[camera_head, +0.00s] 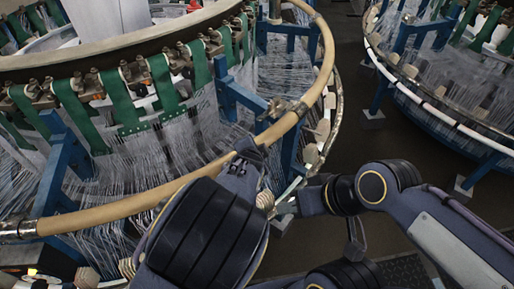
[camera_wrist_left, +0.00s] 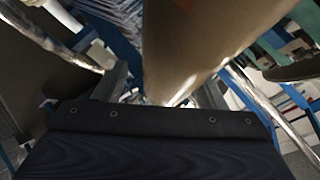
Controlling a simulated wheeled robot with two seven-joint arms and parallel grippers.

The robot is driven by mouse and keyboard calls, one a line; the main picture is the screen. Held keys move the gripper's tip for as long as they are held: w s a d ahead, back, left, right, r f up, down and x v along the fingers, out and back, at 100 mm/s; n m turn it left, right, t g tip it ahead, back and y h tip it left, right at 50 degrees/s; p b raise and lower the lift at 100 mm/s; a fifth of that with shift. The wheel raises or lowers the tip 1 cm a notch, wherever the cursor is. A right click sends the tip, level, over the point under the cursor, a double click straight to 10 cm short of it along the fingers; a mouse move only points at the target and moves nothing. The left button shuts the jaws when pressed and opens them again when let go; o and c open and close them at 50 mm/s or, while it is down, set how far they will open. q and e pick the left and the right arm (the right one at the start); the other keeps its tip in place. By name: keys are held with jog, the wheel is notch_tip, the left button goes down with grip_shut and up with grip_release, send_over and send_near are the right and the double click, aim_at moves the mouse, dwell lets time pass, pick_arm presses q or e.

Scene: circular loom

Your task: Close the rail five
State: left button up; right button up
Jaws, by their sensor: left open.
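A tan rail (camera_head: 120,207) curves around the front of the circular loom, with metal joints at its left end (camera_head: 18,229) and right end (camera_head: 287,106). Another tan rail section (camera_head: 325,62) continues beyond the right joint. No number is readable, so I cannot tell which is rail five. My left gripper (camera_head: 246,152) is at the front rail, near its right part; its fingers are partly hidden. In the left wrist view, a large tan surface, likely the rail (camera_wrist_left: 205,45), is close in front of the open left gripper. My right gripper (camera_head: 287,206) is below and right of the rail; its fingers are unclear.
Green straps (camera_head: 118,98), blue posts (camera_head: 236,96) and dense white threads (camera_head: 150,160) fill the loom behind the rail. A second loom (camera_head: 440,105) stands at the upper right. Dark floor (camera_head: 345,135) lies free between the looms.

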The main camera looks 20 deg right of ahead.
pick_arm(q)
jog(key=v, duration=0.6)
jog(key=shift+s+r+b, duration=0.15)
jog(key=shift+r+b, duration=0.1)
jog(key=shift+b, duration=0.05)
jog(key=shift+d, duration=0.1)
